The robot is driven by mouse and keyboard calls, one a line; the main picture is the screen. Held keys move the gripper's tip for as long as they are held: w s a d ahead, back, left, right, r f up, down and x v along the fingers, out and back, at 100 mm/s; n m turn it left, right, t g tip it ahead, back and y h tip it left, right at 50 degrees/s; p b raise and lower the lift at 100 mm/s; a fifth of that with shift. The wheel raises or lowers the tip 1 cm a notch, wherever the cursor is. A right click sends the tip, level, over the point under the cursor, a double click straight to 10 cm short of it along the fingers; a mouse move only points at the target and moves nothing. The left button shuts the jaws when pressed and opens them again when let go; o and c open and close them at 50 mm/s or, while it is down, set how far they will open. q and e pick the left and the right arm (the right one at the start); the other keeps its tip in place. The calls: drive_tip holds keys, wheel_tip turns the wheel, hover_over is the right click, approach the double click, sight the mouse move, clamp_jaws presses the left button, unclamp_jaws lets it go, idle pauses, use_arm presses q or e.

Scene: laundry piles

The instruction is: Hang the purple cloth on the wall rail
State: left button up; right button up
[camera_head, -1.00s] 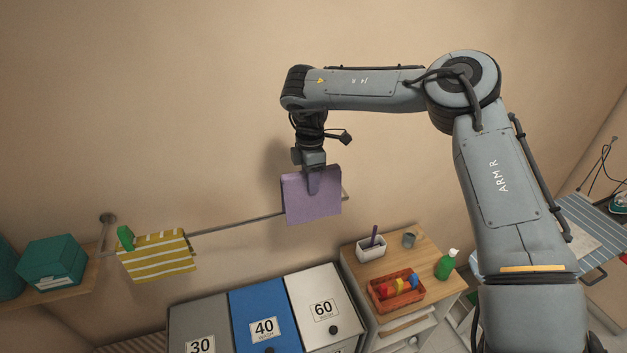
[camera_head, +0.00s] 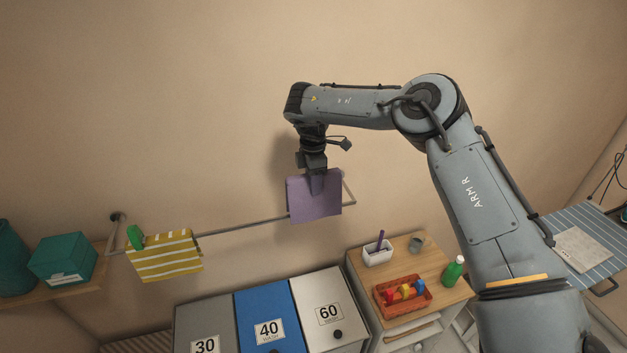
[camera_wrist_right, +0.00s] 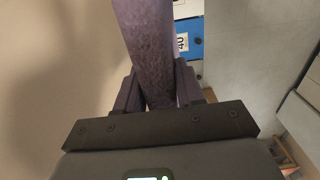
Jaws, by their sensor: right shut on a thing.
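The purple cloth (camera_head: 313,204) hangs from my right gripper (camera_head: 317,183), which is shut on its top edge. It is in front of the right part of the wall rail (camera_head: 242,228) in the head view; whether it touches the rail or is over it, I cannot tell. In the right wrist view the purple cloth (camera_wrist_right: 147,50) runs between the two fingers of my right gripper (camera_wrist_right: 155,90). My left gripper is not in view.
A yellow striped cloth (camera_head: 168,258) with a green clip (camera_head: 135,237) hangs at the rail's left. Below are grey, blue (camera_head: 268,315) and white bins, and a wooden cabinet (camera_head: 432,262) with an orange tray (camera_head: 402,308). A teal box (camera_head: 63,259) is on the left shelf.

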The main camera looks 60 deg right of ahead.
sight(313, 198)
drive_tip(key=shift+f+b, duration=2.5)
drive_tip(key=shift+f, duration=0.75)
drive_tip(key=shift+f+b, duration=1.85)
drive_tip(key=shift+f, duration=0.4)
drive_tip(key=o, duration=1.2)
